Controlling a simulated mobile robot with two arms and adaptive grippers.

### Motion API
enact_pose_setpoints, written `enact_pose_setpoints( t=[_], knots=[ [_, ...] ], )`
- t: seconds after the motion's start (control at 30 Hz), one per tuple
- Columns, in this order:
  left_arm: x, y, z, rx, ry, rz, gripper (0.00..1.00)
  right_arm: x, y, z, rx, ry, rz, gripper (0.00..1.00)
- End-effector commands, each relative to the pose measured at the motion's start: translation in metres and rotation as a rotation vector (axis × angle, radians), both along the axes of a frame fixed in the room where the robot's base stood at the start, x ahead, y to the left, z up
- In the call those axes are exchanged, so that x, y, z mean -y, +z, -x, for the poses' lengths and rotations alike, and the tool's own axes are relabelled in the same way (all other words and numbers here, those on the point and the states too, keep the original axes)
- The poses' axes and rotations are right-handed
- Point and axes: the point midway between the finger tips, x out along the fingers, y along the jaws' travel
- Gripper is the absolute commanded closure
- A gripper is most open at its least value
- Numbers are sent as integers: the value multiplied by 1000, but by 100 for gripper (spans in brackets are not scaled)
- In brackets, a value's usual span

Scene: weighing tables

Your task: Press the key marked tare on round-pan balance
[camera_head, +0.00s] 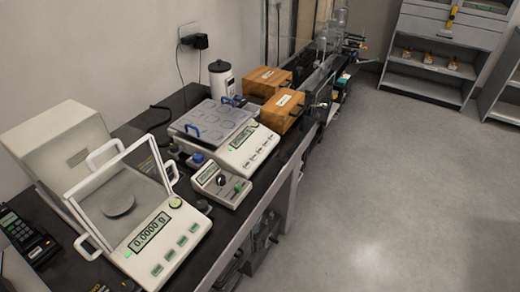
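The round-pan balance (201,219) stands on the black bench at the lower left. It is white, with a clear draft shield (135,178) over a round grey pan (118,204). Its green display (151,231) reads 0.0000 g. Several green-marked keys (170,255) lie in a row in front of the display, and a round green button (176,202) sits at its right corner. The key labels are too small to read, so I cannot tell which is tare. Neither of my grippers is in view.
A black phone (25,235) lies left of the round-pan balance. Wooden boxes (281,108) stand farther back. The floor (400,190) to the right is clear.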

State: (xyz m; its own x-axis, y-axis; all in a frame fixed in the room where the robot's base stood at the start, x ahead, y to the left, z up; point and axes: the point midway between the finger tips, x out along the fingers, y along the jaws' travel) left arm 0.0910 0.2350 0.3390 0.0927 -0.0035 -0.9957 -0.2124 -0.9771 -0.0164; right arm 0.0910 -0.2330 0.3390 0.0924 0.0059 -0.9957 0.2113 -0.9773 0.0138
Motion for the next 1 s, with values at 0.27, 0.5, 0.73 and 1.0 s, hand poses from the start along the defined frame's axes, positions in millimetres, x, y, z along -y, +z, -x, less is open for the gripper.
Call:
enact_pose_setpoints(
  t=[0.27,0.5,0.73,1.0],
  knots=[
    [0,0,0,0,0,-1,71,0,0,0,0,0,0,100],
    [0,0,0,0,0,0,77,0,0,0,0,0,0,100],
    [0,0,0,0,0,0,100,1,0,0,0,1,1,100],
    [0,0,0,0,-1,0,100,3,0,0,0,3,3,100]
  ],
)
